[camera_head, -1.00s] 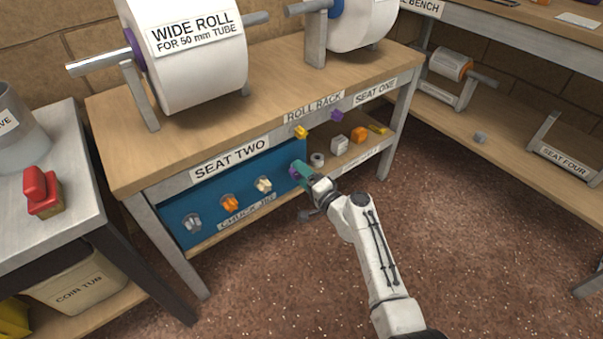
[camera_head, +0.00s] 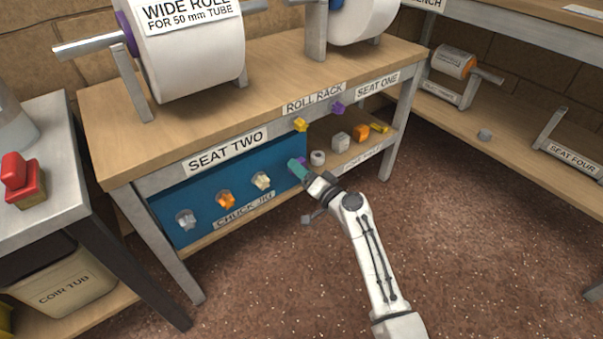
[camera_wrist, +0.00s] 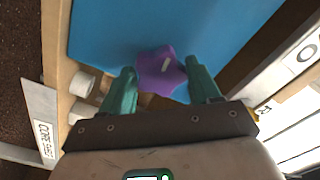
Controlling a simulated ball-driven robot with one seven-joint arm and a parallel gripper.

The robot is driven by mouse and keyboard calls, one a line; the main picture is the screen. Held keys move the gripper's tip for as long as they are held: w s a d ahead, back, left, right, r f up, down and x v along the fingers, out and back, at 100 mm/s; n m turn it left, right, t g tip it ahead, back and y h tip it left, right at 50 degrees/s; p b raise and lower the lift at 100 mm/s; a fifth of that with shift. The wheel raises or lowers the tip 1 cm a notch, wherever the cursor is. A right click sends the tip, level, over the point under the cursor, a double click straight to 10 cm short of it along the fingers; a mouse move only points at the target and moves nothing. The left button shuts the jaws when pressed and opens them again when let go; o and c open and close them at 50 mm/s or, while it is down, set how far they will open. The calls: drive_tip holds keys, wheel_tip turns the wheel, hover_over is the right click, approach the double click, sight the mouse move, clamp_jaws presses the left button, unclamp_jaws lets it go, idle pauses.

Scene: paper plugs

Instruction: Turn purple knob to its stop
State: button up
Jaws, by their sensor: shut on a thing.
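The purple knob (camera_wrist: 160,72) is star-shaped with a pale mark on its face, and it sits on the blue panel (camera_wrist: 140,25) in the wrist view. My gripper (camera_wrist: 162,85) has its teal fingers on either side of it, shut on it. In the head view, my gripper (camera_head: 297,168) is at the right end of the blue chuck jig panel (camera_head: 205,185), and its fingers hide most of the knob. The knob's exact angle is hard to tell.
White (camera_head: 261,181), orange (camera_head: 226,200) and grey (camera_head: 187,221) knobs sit left along the panel. Above are a yellow knob (camera_head: 300,125) and another purple knob (camera_head: 338,108) on the roll rack rail. A grey roll (camera_head: 318,157) and small blocks lie on the shelf to the right.

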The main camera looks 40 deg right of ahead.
drive_tip(key=n+b, duration=0.1)
drive_tip(key=n, duration=1.4)
drive_tip(key=shift+n+b, duration=0.4)
drive_tip(key=o, duration=1)
drive_tip(key=shift+o, duration=0.2)
drive_tip(key=shift+s, duration=2)
